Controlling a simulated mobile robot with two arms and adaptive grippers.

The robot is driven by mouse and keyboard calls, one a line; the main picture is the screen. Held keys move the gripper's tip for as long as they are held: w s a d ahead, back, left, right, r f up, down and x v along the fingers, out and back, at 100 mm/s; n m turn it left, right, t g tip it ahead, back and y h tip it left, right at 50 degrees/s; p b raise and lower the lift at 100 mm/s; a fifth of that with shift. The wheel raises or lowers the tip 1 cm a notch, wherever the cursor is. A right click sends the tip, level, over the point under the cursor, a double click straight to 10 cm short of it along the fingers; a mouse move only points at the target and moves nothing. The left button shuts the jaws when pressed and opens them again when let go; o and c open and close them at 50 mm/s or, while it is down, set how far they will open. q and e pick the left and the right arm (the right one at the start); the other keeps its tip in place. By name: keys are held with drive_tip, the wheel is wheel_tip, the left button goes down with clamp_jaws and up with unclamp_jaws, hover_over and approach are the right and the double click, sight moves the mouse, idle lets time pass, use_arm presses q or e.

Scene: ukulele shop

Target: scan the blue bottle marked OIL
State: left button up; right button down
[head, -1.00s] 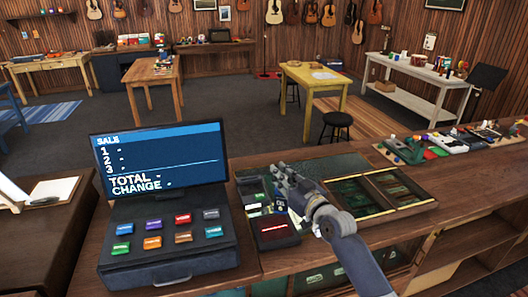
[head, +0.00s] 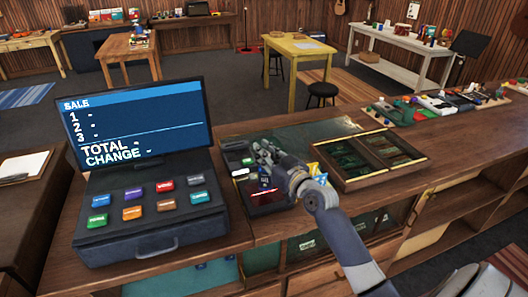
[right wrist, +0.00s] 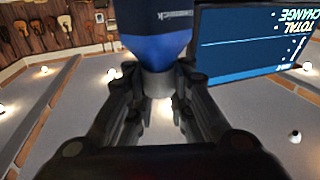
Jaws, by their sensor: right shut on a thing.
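My right gripper (head: 262,158) is over the left end of the counter inlay, by the dark scanner (head: 266,204) with its red line. It is shut on a blue bottle (right wrist: 158,35), which fills the top middle of the right wrist view. The bottle's grey neck or cap (right wrist: 156,83) is between the fingers. In the head view a small dark blue part of the bottle (head: 264,175) shows under the fingers, close to the scanner; I cannot tell whether they touch. The OIL mark cannot be read. My left gripper is not in view.
The register screen (head: 135,122), with blank sale lines, and its coloured buttons stand left of the scanner. A divided wooden tray (head: 378,158) lies to the right. Small blue and yellow items (head: 316,170) sit beside my wrist. Several goods line the counter's far right.

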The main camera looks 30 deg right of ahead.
drive_tip(key=shift+s+f, duration=0.1)
drive_tip(key=shift+f, duration=0.25)
wheel_tip(320, 180, up, 9)
drive_tip(key=p, duration=0.8)
